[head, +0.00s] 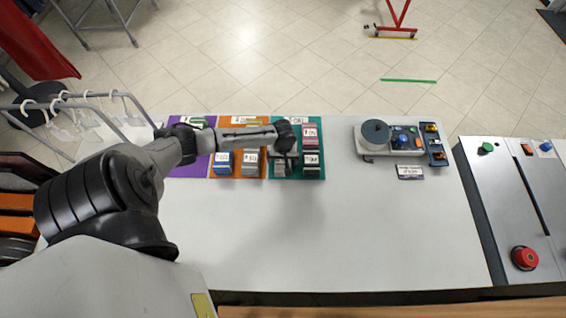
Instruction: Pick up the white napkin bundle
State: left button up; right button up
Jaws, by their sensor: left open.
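My left gripper (285,150) is over the left half of the teal mat (297,177), seen from above. Its jaws are open. A pale grey-white bundle (280,169) is right under and beside the fingers, partly hidden by them. I cannot tell whether the fingers touch it, or for certain that it is the white napkin bundle. My right gripper is not in view.
Other small bundles include a blue one (222,163) and a beige one (250,165) on the orange mat, and a pink one (310,141) on the teal mat. A purple mat (185,171) lies left. A device with a round drum (375,132) stands right. The white table's front (330,240) is clear.

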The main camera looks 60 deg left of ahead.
pick_arm(q)
jog(key=shift+f, duration=0.35)
jog(key=c, duration=1)
